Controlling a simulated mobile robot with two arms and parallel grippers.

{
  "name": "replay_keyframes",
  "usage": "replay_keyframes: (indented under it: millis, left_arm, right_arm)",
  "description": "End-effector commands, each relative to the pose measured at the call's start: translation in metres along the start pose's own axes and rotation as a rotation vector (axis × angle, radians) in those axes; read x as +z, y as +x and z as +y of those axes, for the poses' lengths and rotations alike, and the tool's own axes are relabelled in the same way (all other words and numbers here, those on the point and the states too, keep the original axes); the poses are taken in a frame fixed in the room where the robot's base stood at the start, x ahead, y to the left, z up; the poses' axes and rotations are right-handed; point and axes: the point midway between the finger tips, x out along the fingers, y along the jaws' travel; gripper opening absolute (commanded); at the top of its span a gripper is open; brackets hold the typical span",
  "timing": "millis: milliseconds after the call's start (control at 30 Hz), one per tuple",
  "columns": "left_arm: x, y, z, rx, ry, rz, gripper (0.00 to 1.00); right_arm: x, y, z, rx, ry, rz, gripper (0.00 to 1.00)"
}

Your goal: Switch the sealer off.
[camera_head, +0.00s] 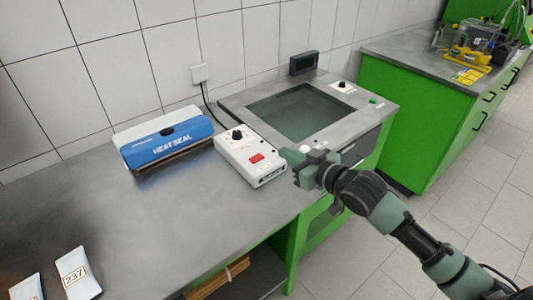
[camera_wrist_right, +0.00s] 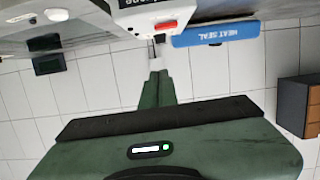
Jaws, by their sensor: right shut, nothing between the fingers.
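The sealer is a blue and white unit marked HEAT SEAL (camera_head: 165,140) on the grey bench. To its right is a white control box (camera_head: 246,170) with a black knob (camera_head: 237,135) and a red switch (camera_head: 257,158). The red switch also shows in the right wrist view (camera_wrist_right: 165,27); I cannot tell its position. My right gripper (camera_head: 287,156) is shut and empty, at the right side of the control box, close to the red switch. In the right wrist view its fingertips (camera_wrist_right: 155,62) point toward the box; I cannot tell if they touch it. My left gripper is out of view.
A basin with a glassy lid (camera_head: 295,112) is set in the bench behind my right gripper. A dark display (camera_head: 303,62) stands behind it. White pouches (camera_head: 74,270) lie at the front left. A green cabinet (camera_head: 420,120) stands at the right.

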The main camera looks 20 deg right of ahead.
Motion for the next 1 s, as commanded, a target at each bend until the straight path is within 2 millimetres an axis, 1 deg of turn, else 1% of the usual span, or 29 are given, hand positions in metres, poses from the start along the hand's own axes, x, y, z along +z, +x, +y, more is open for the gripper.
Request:
replay_keyframes:
  millis: [167, 400, 500, 533, 567, 700, 833, 1000]
  left_arm:
    - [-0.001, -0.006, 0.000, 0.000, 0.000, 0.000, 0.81]
    - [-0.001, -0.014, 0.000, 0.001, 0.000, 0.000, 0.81]
    - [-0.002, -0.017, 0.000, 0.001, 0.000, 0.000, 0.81]
    - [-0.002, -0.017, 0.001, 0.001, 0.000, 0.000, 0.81]
    - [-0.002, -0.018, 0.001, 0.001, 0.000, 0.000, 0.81]
    - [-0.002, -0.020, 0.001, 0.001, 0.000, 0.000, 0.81]
    - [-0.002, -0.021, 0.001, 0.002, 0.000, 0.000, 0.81]
    - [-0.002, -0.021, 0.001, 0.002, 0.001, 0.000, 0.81]
  right_arm:
    - [-0.004, 0.028, 0.000, 0.000, 0.003, 0.004, 0.00]
    - [-0.003, 0.081, -0.001, 0.000, 0.002, 0.001, 0.00]
    - [-0.001, 0.098, -0.001, -0.001, 0.001, -0.001, 0.00]
    - [0.009, 0.097, -0.001, 0.000, 0.002, -0.005, 0.00]
    - [0.014, 0.098, -0.001, 0.000, 0.002, -0.005, 0.00]
    - [0.030, 0.102, -0.001, 0.000, 0.000, -0.002, 0.00]
    - [0.037, 0.103, -0.001, 0.000, 0.000, 0.000, 0.00]
    - [0.039, 0.104, -0.001, 0.000, 0.000, 0.000, 0.00]
